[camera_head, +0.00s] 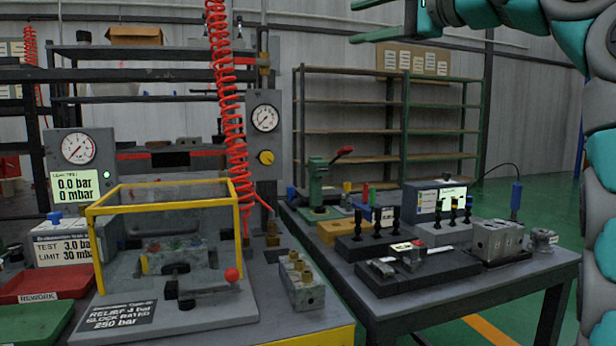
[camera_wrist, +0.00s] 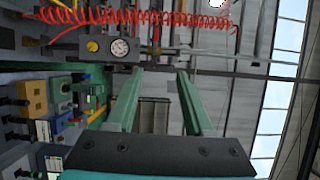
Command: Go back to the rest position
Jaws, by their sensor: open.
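My gripper (camera_head: 353,22) is raised at the top of the head view, with its two green fingers apart and nothing between them. In the wrist view my gripper (camera_wrist: 160,72) also shows spread, empty fingers, with the wall and shelving behind them. A valve block with brass fittings (camera_head: 302,285) stands at the right edge of the left bench. Another block (camera_head: 178,256) sits inside the yellow-framed clear guard (camera_head: 165,207). My gripper is high above both benches and touches nothing.
A red coiled hose (camera_head: 228,110) hangs over the left bench beside a gauge post (camera_head: 265,130). The right bench holds a green press (camera_head: 318,188), black fixtures (camera_head: 415,270) and a grey block (camera_head: 497,240). Red and green trays (camera_head: 42,284) lie at left. The air around my gripper looks clear.

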